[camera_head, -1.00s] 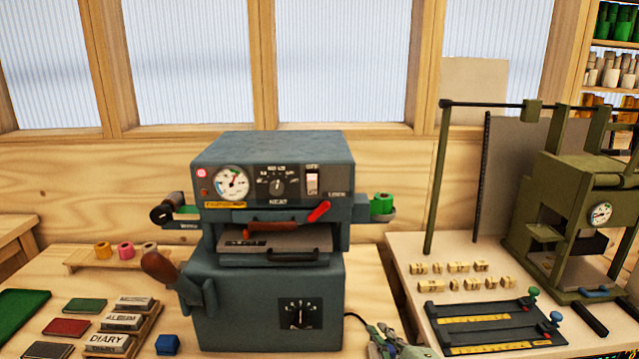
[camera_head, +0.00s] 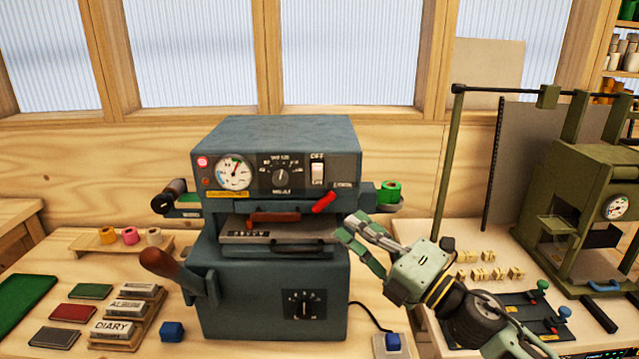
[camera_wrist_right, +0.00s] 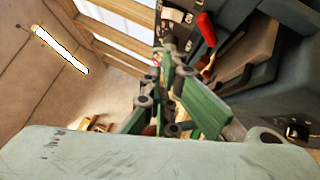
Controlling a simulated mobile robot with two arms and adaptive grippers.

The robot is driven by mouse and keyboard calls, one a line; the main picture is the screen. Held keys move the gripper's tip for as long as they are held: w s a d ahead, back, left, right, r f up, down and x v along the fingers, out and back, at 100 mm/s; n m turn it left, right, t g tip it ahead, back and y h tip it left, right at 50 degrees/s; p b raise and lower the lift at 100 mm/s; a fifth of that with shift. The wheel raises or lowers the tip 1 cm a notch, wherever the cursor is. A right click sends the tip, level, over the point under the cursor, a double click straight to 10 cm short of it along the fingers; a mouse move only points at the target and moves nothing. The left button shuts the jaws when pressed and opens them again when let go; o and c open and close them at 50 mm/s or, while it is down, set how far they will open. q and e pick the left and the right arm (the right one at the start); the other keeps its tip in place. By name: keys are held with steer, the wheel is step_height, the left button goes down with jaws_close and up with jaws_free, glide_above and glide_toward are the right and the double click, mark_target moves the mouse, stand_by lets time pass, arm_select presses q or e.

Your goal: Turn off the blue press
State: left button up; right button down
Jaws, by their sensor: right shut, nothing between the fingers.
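The blue press (camera_head: 275,145) stands on the wooden bench in the middle of the head view. On its front panel are a gauge, a heat dial and a white rocker switch (camera_head: 318,174) under the word OFF. A red light (camera_head: 202,162) glows at the panel's left. A red-tipped lever (camera_head: 323,203) sits below the switch; it also shows in the right wrist view (camera_wrist_right: 206,29). My right gripper (camera_head: 352,228) is shut and empty, in front of the press's right side, lower than the switch and apart from it. My left gripper is out of view.
A green press (camera_head: 585,180) stands on the right. A green foil roll (camera_head: 390,190) sits at the blue press's right side. A brown-handled lever (camera_head: 160,263) juts out at its left. A small blue block (camera_head: 172,331) and type blocks (camera_head: 125,310) lie at front left.

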mark_target(317, 172)
steer(key=w+d+p+x, duration=0.1)
steer(key=p+x, duration=0.3)
steer(key=x, duration=0.8)
steer(key=shift+w+d+r, duration=0.25)
steer(key=shift+w+r, duration=0.2)
steer(key=shift+w, duration=0.15)
steer(key=shift+w+r, duration=0.3)
steer(key=shift+r, duration=0.1)
